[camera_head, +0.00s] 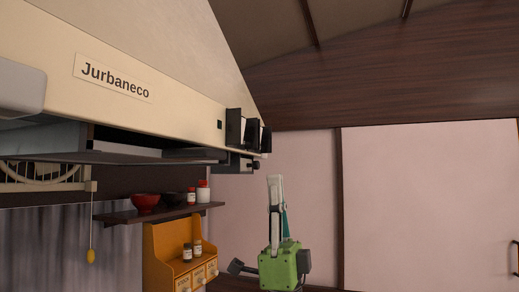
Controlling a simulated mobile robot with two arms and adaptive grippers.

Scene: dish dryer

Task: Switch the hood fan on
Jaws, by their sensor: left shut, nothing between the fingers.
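The cream hood (180,108) labelled "Jurbaneco" runs across the upper left. Black block-shaped parts (236,127) stick out near its right end, beside a small dark square (219,125). I cannot tell which of them is a switch. A round fan behind a frame (45,174) shows under the hood at the left edge. A cord with a yellow pull (91,256) hangs beside it. My left gripper (275,179), green-bodied, points upward, shut and empty. In the picture it is below and right of the black parts, apart from them. My right gripper is not in view.
A dark shelf (160,214) under the hood holds a red bowl (145,203), a dark bowl (174,199) and jars. Below is an orange spice rack (161,247) with small bottles. Pale wall panels (430,200) lie to the right, with clear space in front.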

